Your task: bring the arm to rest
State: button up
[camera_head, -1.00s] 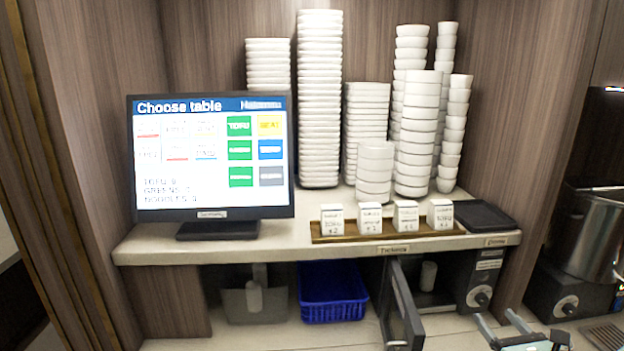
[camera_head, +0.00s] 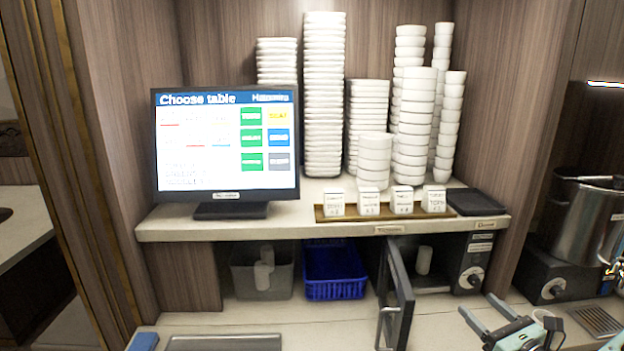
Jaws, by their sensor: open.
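My gripper (camera_head: 484,314) shows at the bottom right of the head view. Its two grey fingers are spread apart with nothing between them. It is in front of the lower counter, to the right of the open dark door (camera_head: 401,290). The rest of my arm is mostly cut off by the bottom edge.
A screen reading "Choose table" (camera_head: 226,140) stands on the shelf (camera_head: 290,226), with stacked white bowls (camera_head: 323,100) and a tray of small white boxes (camera_head: 370,204). Below are a grey bin (camera_head: 262,280) and a blue basket (camera_head: 335,288). A metal pot (camera_head: 585,220) stands right.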

jog(key=s+a+r+n+g+y+b, duration=0.1)
jog(key=s+a+r+n+g+y, duration=0.2)
jog(key=a+n+y, duration=0.4)
jog(key=s+a+r+n+g+y+b, duration=0.15)
jog(key=a+n+g+y, duration=0.3)
jog(key=a, duration=0.45)
jog(key=s+a+n+g+h+b, duration=0.1)
jog(key=s+a+n+g+b, duration=0.2)
jog(key=s+a+n+g, duration=0.95)
jog(key=s+d+f+n+t+h+b, duration=0.2)
jog(key=s+d+n+h+b, duration=0.2)
jog(key=n+h, duration=1.1)
jog(key=s+n+b, duration=0.1)
jog(key=s+b, duration=0.2)
jog(key=s, duration=0.3)
jog(key=shift+s+d+f, duration=0.15)
jog(key=shift+s+f, duration=0.1)
